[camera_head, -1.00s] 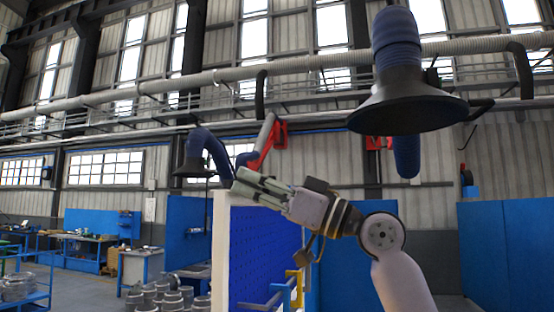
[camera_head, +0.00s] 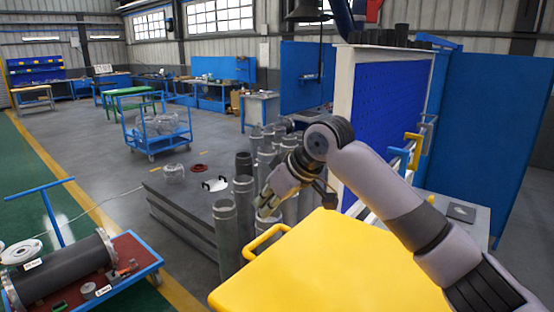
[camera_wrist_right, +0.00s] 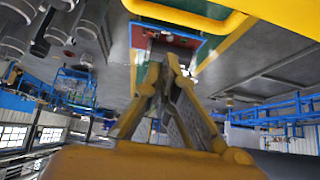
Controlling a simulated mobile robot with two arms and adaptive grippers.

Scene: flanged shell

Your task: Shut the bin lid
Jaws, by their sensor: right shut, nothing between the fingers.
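The yellow bin lid (camera_head: 320,265) fills the lower middle of the head view as a broad smooth panel, with a yellow loop handle (camera_head: 264,241) on its left side. Its lower edge is cut off by the frame, and I cannot tell how far it stands open. My right gripper (camera_head: 264,206) is just beyond the handle, apart from it in the picture, with fingers pointing down and left. In the right wrist view its fingers (camera_wrist_right: 165,62) meet at the tips, shut and empty. A yellow bar (camera_wrist_right: 190,14) and panel show at the top there. My left gripper is not in view.
Several grey metal cylinders (camera_head: 226,232) stand just beyond the gripper, beside a low dark platform (camera_head: 185,205). A white-framed blue pegboard panel (camera_head: 388,115) rises behind my right arm. A red-topped cart (camera_head: 132,262) stands at left. Floor farther left is open.

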